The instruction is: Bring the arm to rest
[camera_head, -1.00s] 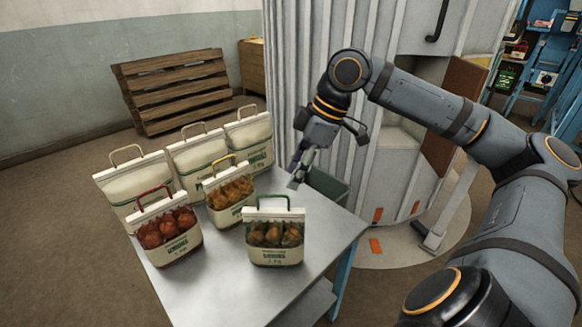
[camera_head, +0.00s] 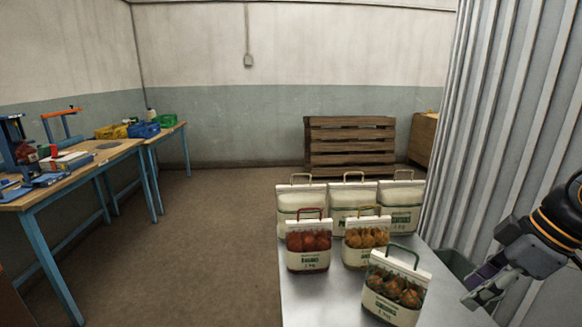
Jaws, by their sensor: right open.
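My right gripper (camera_head: 487,287) is at the right edge of the view, open and empty, with its fingers pointing left. It is to the right of the sacks and apart from them. Only its wrist and fingers show; the rest of my right arm is out of the frame. My left gripper is not in view. On the metal table (camera_head: 312,295) stand a sack with a red handle (camera_head: 308,244), one with a yellow handle (camera_head: 366,241) and one with a green handle (camera_head: 396,285). Several pale sacks (camera_head: 353,200) stand behind them.
A corrugated metal wall (camera_head: 487,110) rises behind my right gripper, with a dark green bin (camera_head: 455,263) at its foot. A wooden pallet (camera_head: 350,142) leans at the back wall. Workbenches (camera_head: 75,175) with tools and coloured bins line the left. The middle floor is clear.

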